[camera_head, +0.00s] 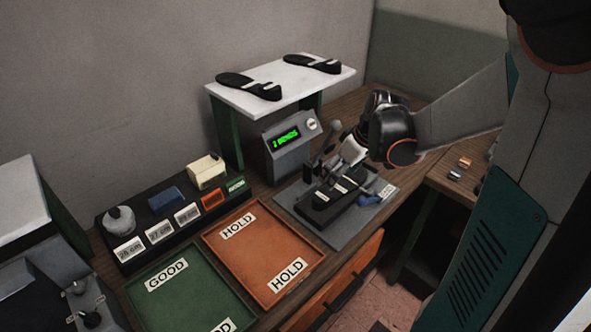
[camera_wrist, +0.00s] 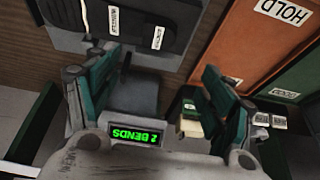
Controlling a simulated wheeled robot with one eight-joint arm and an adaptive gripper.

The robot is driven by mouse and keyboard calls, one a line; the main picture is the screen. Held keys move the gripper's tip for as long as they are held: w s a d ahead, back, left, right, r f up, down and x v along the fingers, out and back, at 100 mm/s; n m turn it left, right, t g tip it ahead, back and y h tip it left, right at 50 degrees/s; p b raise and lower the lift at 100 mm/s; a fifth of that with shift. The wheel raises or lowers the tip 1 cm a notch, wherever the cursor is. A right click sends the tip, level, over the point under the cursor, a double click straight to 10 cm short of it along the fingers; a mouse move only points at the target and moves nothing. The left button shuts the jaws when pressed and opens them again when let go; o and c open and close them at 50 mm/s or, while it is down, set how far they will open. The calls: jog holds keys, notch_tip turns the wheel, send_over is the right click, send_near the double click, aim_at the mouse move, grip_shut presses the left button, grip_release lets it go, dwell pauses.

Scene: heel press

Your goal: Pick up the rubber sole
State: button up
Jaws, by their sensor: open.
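A black rubber sole (camera_head: 335,192) with white labels lies on a dark block on the grey plate of the press. It also shows at the top of the wrist view (camera_wrist: 136,14), partly cut off by the frame edge. My gripper (camera_head: 345,158) is above the far end of this sole, beside the press lever. In the wrist view my gripper's (camera_wrist: 160,75) two green fingers are apart with nothing between them. Two more black soles (camera_head: 248,86) (camera_head: 313,64) with white bands lie on a raised white shelf (camera_head: 284,92).
A grey box with a green display (camera_head: 285,140) reading "2 BENDS" stands behind the press. An orange HOLD tray (camera_head: 262,252) and a green GOOD tray (camera_head: 190,290) lie to the left, both empty. A black rack (camera_head: 150,240) of labelled blocks stands behind them.

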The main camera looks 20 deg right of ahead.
jog(key=b, duration=0.2)
send_over(322, 197)
jog(key=s, duration=0.2)
jog(key=f, duration=0.8)
jog(key=shift+d+f, duration=0.1)
jog(key=shift+d, duration=0.3)
jog(key=shift+b+x, duration=1.05)
jog(key=shift+x, duration=1.6)
jog(key=shift+s+d, duration=0.1)
jog(key=shift+s, duration=0.05)
jog(key=shift+c, duration=0.6)
jog(key=c, duration=1.2)
jog(key=shift+c, duration=0.2)
